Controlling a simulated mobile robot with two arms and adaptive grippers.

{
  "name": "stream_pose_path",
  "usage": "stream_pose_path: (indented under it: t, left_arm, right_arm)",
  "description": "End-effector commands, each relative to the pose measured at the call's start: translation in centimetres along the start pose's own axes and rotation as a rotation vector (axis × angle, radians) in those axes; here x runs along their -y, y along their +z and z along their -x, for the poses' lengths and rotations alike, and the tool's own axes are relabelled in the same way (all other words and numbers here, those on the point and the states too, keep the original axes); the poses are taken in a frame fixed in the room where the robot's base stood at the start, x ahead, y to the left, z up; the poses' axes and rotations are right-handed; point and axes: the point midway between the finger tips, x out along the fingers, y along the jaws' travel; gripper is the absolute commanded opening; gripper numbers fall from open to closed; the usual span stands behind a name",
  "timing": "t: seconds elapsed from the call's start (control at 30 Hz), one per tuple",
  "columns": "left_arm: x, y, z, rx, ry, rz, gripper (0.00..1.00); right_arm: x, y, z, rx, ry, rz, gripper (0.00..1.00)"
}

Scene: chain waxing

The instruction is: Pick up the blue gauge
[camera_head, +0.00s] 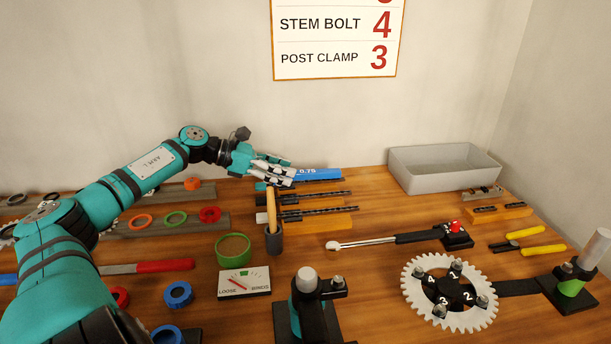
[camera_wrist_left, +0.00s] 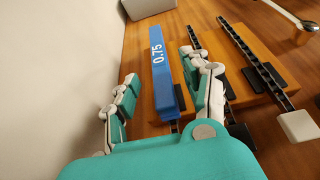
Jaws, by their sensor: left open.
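The blue gauge (camera_head: 318,174), a flat blue bar marked 0.75, lies at the back of the table. My left gripper (camera_head: 280,172) is over its left end and hides that end in the head view. In the left wrist view the blue gauge (camera_wrist_left: 160,72) lies lengthwise between the two spread fingers of my left gripper (camera_wrist_left: 160,82). The left finger is clearly apart from it. The right finger is close beside it, and I cannot tell whether they touch. The gripper is open and holds nothing. My right gripper is not in view.
Dark chain strips on orange blocks (camera_head: 325,225) lie just in front of the gauge. A dark cup (camera_head: 274,243) with a wooden handle stands near them. A grey bin (camera_head: 444,168) stands to the right. Open wood lies between gauge and bin.

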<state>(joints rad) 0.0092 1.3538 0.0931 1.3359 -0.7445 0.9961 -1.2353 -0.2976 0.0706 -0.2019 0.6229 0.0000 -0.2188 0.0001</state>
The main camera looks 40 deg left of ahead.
Motion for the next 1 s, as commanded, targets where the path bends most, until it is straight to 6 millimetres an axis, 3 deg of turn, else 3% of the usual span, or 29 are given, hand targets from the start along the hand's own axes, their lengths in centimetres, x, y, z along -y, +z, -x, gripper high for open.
stream_pose_path:
  t: [0.43, 0.77, 1.0]
  left_arm:
    - [0.0, 0.6, -4.4, 0.004, -0.001, 0.001, 0.48]
    - [0.0, 0.3, -5.0, 0.000, 0.000, 0.001, 0.48]
    - [0.0, 0.3, -5.0, 0.000, 0.000, 0.000, 0.17]
  right_arm:
    - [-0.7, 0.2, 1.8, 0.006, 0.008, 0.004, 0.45]
    - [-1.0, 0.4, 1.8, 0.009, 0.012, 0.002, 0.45]
    - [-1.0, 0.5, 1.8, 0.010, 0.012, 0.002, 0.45]
